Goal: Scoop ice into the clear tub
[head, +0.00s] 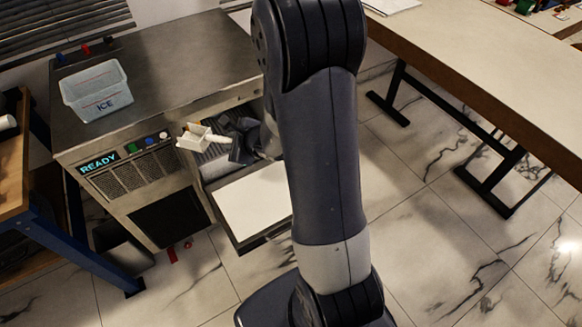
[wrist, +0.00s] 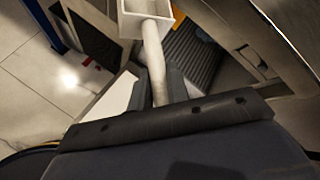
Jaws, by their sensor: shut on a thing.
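The clear tub (head: 97,92), marked ICE, stands upright on the steel top of the ice machine (head: 165,60), at its left end. My gripper (head: 232,145) is shut on the handle of a white scoop (head: 193,137), to the right of and lower than the tub, at the machine's open front bay. In the wrist view the scoop's handle (wrist: 155,65) runs up from between my fingers (wrist: 158,92) to its square bowl (wrist: 143,8) at the top edge. I cannot make out ice in the bowl or the tub.
The machine's door (head: 255,200) hangs open with its pale inside up, below my gripper. A lit READY display (head: 99,168) and buttons are on the front. A ribbed grey surface (wrist: 195,55) shows inside the bay. A long table (head: 480,70) stands right.

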